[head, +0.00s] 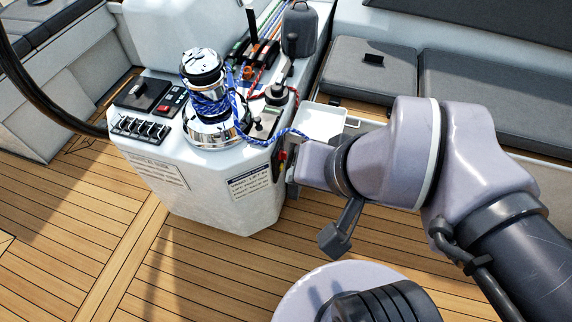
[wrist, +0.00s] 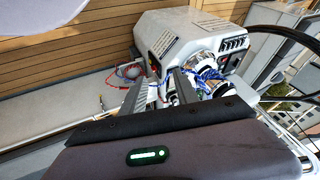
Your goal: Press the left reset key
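The white console (head: 215,195) stands on the deck, with a small red key (head: 165,108) beside a black panel (head: 142,94) on its top left. A row of several black toggles (head: 140,128) sits in front of that panel. No reset label is legible, so I cannot tell which of these is the left reset key. In the wrist view the toggle row (wrist: 234,43) shows at the console's far right side. My gripper (wrist: 160,77) has its two fingers apart with nothing seen gripped.
A chrome winch (head: 203,75) wrapped with blue rope stands mid-console, right of the panel. Grey seat cushions (head: 465,85) lie behind my arm. A dark wheel rim curves at the left. The teak floor (head: 75,215) is clear.

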